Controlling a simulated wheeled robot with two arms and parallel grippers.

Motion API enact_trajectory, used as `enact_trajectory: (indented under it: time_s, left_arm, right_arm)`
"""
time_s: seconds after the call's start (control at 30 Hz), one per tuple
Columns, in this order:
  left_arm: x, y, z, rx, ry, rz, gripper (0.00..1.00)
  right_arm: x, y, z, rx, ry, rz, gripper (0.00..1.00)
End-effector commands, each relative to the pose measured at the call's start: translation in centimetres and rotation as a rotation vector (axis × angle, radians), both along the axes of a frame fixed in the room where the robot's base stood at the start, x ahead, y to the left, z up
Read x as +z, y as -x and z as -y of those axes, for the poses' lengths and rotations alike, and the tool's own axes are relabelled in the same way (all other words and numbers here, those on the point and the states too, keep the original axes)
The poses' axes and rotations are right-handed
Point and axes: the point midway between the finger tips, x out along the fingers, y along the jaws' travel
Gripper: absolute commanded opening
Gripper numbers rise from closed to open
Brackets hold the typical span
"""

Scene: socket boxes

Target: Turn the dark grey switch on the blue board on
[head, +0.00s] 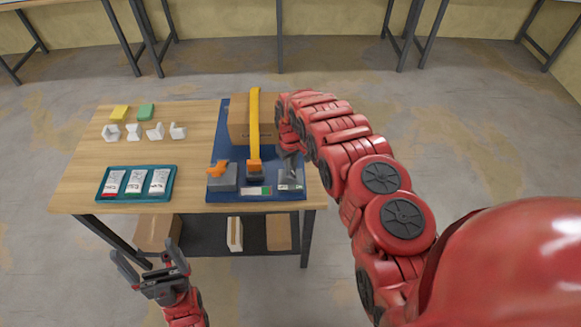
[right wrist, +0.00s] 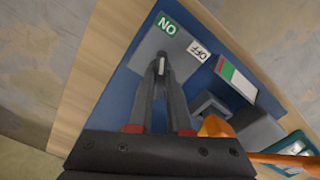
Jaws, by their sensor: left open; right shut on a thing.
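The blue board (head: 229,115) lies at the right of the table. A grey switch box (head: 290,186) sits at its front right corner; in the right wrist view the box (right wrist: 152,45) shows a green ON label (right wrist: 167,25) and a white OFF label (right wrist: 198,51). My right gripper (head: 289,165) reaches down to this box. In the right wrist view its fingertips (right wrist: 161,62) are closed around a small part on the box face, apparently the switch lever, mostly hidden. I cannot tell which way the lever leans. My left gripper (head: 147,258) is open and empty, in front of the table.
An indicator (head: 257,191) with green, white and red shows beside the switch box. Grey sockets (head: 222,183) with orange plugs, a yellow strap (head: 254,120) and a cardboard box (head: 238,125) are on the board. A teal tray (head: 103,197) and white pieces (head: 155,131) stand left.

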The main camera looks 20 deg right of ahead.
Motion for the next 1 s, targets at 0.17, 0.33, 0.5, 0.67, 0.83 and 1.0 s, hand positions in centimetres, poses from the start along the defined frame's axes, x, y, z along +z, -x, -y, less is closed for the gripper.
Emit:
enact_trajectory:
  time_s: [0.17,0.33,0.5,0.67,0.83,1.0]
  left_arm:
    - [0.0,0.0,0.0,0.0,0.0,0.0,0.95]
    - [0.0,0.0,0.0,0.0,0.0,0.0,0.95]
    - [0.0,0.0,0.0,0.0,0.0,0.0,0.95]
    - [-0.2,0.0,0.0,0.0,0.0,0.0,0.95]
    - [-0.8,0.0,0.0,0.0,0.0,0.0,0.95]
    - [-1.9,0.0,0.0,0.0,0.0,0.0,0.95]
  right_arm:
    - [0.0,0.1,0.0,0.001,0.001,-0.002,0.25]
    - [0.0,0.0,0.0,0.001,0.0,-0.001,0.46]
    - [0.0,0.0,0.0,0.0,0.0,-0.001,0.46]
    - [0.3,0.0,0.0,0.0,0.001,0.0,0.46]
    - [1.7,-0.1,0.0,0.0,0.0,0.001,0.46]
    - [4.3,-0.2,0.1,0.0,0.002,0.004,0.46]
